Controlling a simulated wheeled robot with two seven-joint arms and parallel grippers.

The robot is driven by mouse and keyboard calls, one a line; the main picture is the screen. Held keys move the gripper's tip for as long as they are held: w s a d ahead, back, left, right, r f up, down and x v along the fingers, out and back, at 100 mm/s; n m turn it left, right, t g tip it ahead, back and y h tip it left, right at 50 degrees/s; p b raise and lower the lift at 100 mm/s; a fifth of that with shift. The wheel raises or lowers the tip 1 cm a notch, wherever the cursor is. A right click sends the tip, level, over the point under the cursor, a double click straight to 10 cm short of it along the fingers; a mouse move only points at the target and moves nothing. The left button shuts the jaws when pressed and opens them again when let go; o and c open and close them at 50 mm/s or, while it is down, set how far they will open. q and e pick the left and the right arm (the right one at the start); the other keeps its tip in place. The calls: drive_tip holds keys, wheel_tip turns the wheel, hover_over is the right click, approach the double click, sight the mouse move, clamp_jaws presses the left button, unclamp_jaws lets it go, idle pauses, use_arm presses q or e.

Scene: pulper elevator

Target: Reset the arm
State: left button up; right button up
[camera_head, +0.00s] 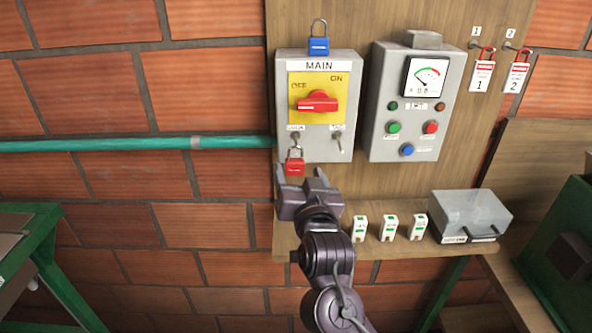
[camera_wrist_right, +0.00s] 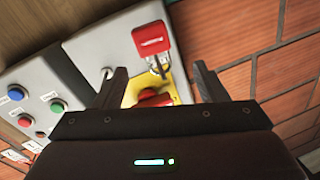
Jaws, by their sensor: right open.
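My right gripper (camera_head: 300,178) is open and empty in the head view, with its fingers pointing up just below the grey MAIN switch box (camera_head: 346,142). A red padlock (camera_head: 295,166) hangs by its shackle from the lower left hasp of the box, just above the gripper. In the right wrist view the red padlock (camera_wrist_right: 152,40) lies beyond the spread fingers, not clasped. The red rotary handle (camera_head: 318,102) lies roughly level on the yellow plate, its pointed end to the left. My left gripper is out of view.
A gauge box (camera_head: 413,103) with buttons is to the right. A blue padlock (camera_head: 319,46) sits on top of the MAIN box. Numbered tags (camera_head: 482,77) hang at upper right. A green pipe (camera_head: 120,144) runs left.

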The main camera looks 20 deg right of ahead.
drive_tip(key=s+d+f+n+g+y, duration=0.25)
drive_tip(key=s+f+n+g, duration=0.35)
drive_tip(key=s+f+g, duration=1.45)
drive_tip(key=s+f+t+b, duration=0.1)
drive_tip(key=s+f+t, duration=0.15)
drive_tip(key=f, duration=1.65)
drive_tip(key=s+f+t+b, duration=0.15)
drive_tip(key=s+f, duration=0.25)
drive_tip(key=f, duration=1.5)
drive_tip(key=s+d+f, duration=0.2)
drive_tip(key=s+f, duration=0.7)
drive_tip(key=s+d+f+b, duration=0.1)
drive_tip(key=s+f, duration=0.8)
drive_tip(key=s, duration=0.1)
drive_tip(key=shift+s+d+n+g, duration=0.2)
drive_tip(key=shift+d+n+g, duration=0.1)
drive_tip(key=shift+d+g, duration=0.05)
drive_tip(key=shift+f+h, duration=0.1)
drive_tip(key=shift+h, duration=0.15)
